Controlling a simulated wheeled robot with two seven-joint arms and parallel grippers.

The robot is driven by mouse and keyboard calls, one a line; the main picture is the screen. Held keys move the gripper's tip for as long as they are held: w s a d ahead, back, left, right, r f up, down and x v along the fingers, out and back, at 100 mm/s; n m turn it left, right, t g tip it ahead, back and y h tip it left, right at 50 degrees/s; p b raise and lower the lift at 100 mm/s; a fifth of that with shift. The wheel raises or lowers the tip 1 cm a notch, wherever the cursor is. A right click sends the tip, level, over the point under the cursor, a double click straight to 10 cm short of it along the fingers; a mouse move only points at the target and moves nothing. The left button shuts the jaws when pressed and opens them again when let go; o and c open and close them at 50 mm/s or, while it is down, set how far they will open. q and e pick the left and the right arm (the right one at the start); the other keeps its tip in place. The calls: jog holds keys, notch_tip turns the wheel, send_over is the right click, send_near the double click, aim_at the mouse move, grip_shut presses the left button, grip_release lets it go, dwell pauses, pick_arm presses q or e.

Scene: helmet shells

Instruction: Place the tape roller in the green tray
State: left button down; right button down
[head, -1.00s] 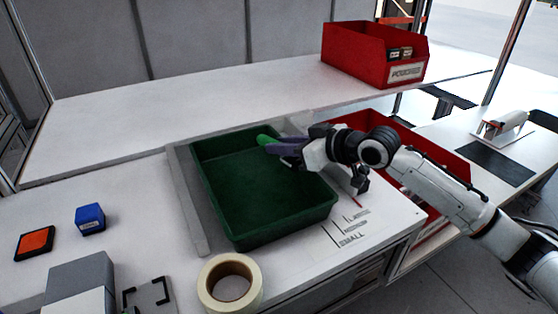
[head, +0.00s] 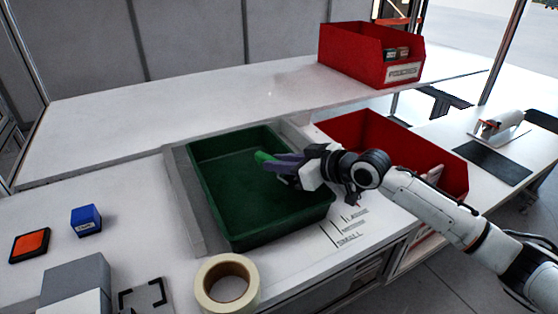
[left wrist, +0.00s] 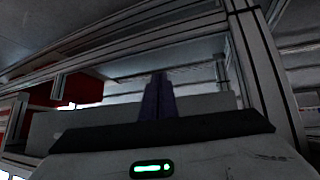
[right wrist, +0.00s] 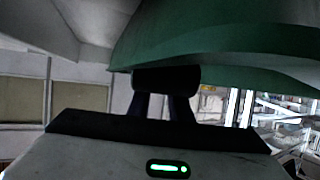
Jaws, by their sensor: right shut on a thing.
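The green tray (head: 240,240) stands on the white bench in the middle of the head view. My right gripper (head: 285,163) comes in from the right over the tray's right half. It is shut on a bright green thing with a dark grip, apparently the tape roller (head: 262,156). My left gripper (left wrist: 157,97) shows only in the left wrist view, fingers together, away from the tray.
A cream tape roll (head: 226,303) lies before the tray. A blue box (head: 86,220), an orange-topped pad (head: 30,244) and a grey block (head: 75,290) lie to the left. A red bin (head: 455,175) stands to the right. Another red bin (head: 350,60) sits on the rear shelf.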

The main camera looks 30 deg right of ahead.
jog(key=c, duration=1.6)
grip_release()
jog(key=shift+r, duration=0.1)
jog(key=shift+r, duration=0.3)
jog(key=shift+v, duration=6.1)
jog(key=shift+r, duration=0.15)
